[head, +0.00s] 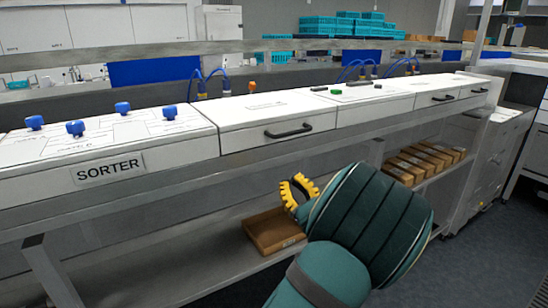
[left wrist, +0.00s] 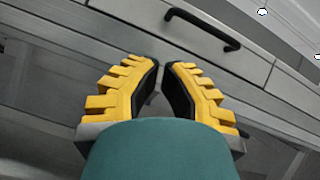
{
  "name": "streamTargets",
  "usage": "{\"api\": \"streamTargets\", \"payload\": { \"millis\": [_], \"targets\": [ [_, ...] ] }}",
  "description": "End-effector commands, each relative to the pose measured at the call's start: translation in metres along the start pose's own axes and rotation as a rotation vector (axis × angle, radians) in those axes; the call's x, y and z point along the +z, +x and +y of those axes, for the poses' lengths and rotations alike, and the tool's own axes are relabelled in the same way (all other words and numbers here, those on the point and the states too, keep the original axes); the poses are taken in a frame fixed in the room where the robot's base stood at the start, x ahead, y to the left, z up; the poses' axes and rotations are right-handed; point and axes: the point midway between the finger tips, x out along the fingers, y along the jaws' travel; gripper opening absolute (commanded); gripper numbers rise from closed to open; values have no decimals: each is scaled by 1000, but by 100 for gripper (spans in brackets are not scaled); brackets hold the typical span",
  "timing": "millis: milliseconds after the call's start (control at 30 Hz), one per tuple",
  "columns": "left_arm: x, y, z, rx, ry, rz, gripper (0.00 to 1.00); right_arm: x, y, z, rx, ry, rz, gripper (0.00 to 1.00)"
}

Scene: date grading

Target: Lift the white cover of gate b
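Two white covers with black bar handles show in the sorter's top row. The larger one (head: 265,110) is at centre, with its handle (head: 288,131) on the front face. The smaller cover's handle (head: 444,97) is farther right. I cannot read which is gate b. My left gripper (head: 291,179) is below and in front of the larger cover, apart from it and holding nothing visible. In the left wrist view its yellow fingers (left wrist: 161,66) lean together with their tips close; a black handle (left wrist: 202,27) lies beyond them. My right gripper is not in view.
The panel with blue knobs (head: 75,128) and a SORTER sign (head: 109,168) is at left. Below, a brown tray (head: 268,242) and several boxes (head: 430,160) sit on the lower shelf. Blue cables (head: 205,85) rise behind the covers. Floor is free at lower right.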

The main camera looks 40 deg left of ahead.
Motion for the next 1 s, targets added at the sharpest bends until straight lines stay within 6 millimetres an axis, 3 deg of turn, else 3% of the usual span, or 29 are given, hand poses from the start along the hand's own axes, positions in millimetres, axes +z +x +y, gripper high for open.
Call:
{"api": "streamTargets", "payload": {
  "millis": [167,600,1000],
  "targets": [
    [7,15,-5,-14,-11,-31,0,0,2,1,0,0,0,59],
    [8,85,-4,-11,-8,-27,0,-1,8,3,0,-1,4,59],
    [9,101,-5,-14,-7,-26,0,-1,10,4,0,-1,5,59]
  ]
}}
